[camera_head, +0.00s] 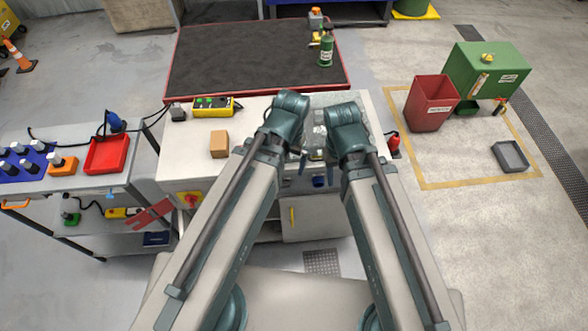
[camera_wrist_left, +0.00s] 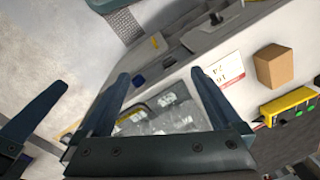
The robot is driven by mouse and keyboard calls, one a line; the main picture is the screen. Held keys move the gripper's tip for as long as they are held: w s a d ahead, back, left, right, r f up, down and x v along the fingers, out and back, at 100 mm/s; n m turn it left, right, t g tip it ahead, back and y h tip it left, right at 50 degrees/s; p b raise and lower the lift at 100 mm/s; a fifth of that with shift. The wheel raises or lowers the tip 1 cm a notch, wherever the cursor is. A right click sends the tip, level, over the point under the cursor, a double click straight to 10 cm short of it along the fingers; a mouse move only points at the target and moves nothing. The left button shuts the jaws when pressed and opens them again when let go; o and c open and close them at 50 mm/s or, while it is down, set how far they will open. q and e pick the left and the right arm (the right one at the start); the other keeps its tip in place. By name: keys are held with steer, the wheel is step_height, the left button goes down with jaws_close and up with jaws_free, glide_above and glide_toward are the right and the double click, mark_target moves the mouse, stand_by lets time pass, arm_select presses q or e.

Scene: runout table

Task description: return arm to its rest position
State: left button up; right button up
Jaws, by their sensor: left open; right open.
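My left arm comes in from the lower left of the head view and bends down at the front of the white cabinet top. My left gripper (camera_head: 302,158) is small and partly hidden there. In the left wrist view its two dark fingers (camera_wrist_left: 165,95) stand wide apart with nothing between them. My right gripper (camera_head: 329,160) hangs close beside it, also partly hidden by its wrist. A dark finger at the left edge of the left wrist view appears to belong to my right gripper (camera_wrist_left: 32,115). I see nothing held by either gripper.
A cardboard box (camera_head: 219,145) and a yellow control box (camera_head: 213,107) stand on the white cabinet top (camera_head: 185,150), left of my arms. The dark runout table (camera_head: 240,60) with a green bottle (camera_head: 326,51) lies behind. A side cart with a red tray (camera_head: 106,155) stands left.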

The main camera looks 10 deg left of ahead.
arm_select(q)
steer(key=shift+s+d+m, duration=0.4)
steer(key=shift+s+d, duration=0.9)
steer(key=shift+d, duration=0.1)
